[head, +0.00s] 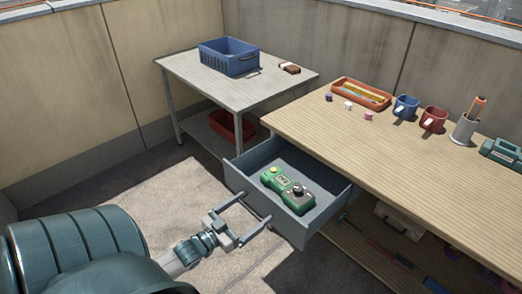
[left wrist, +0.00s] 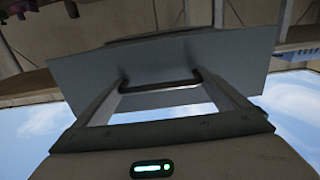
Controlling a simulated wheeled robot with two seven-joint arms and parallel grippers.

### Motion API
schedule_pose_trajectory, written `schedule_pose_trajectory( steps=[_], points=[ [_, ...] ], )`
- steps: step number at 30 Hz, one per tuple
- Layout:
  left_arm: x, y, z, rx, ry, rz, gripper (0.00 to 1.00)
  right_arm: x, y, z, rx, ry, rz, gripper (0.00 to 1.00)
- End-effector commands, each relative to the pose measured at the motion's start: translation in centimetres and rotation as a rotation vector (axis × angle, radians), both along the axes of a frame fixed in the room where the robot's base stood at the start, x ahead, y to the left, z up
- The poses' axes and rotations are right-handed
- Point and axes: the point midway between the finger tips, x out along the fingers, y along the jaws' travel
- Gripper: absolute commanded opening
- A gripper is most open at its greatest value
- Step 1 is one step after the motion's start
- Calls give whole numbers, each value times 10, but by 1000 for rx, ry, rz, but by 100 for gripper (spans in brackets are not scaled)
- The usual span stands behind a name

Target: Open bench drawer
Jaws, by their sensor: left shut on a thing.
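The bench drawer (head: 308,227) is a grey box under the wooden workbench (head: 400,150), and it is pulled out. A green device with a dark knob (head: 286,188) lies inside it. My left gripper (head: 254,208) is at the drawer's front face, with its fingers on the drawer's handle. In the left wrist view the dark bar handle (left wrist: 160,87) lies between the two fingertips, against the grey drawer front (left wrist: 230,62). My right gripper is in neither view.
On the bench are an orange tray (head: 362,96), a blue mug (head: 405,107), a red mug (head: 433,119) and a grey cup (head: 465,129) holding tools. A side table (head: 190,70) at the back left holds a blue crate (head: 229,57). Open floor lies left of the drawer.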

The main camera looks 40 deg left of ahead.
Motion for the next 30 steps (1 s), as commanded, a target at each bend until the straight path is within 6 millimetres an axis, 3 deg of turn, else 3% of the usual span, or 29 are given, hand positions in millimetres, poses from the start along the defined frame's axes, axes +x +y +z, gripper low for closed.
schedule_pose_trajectory(
  steps=[6,9,23,24,30],
  points=[
    [-26,2,2,-1,0,1,55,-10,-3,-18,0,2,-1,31],
    [-32,3,1,-1,-1,0,55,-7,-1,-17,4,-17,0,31],
    [-36,3,1,0,-2,0,55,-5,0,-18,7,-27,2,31],
    [-36,3,1,0,-2,0,100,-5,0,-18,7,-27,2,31],
    [-36,3,0,0,-1,0,100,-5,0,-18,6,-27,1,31]
  ],
)
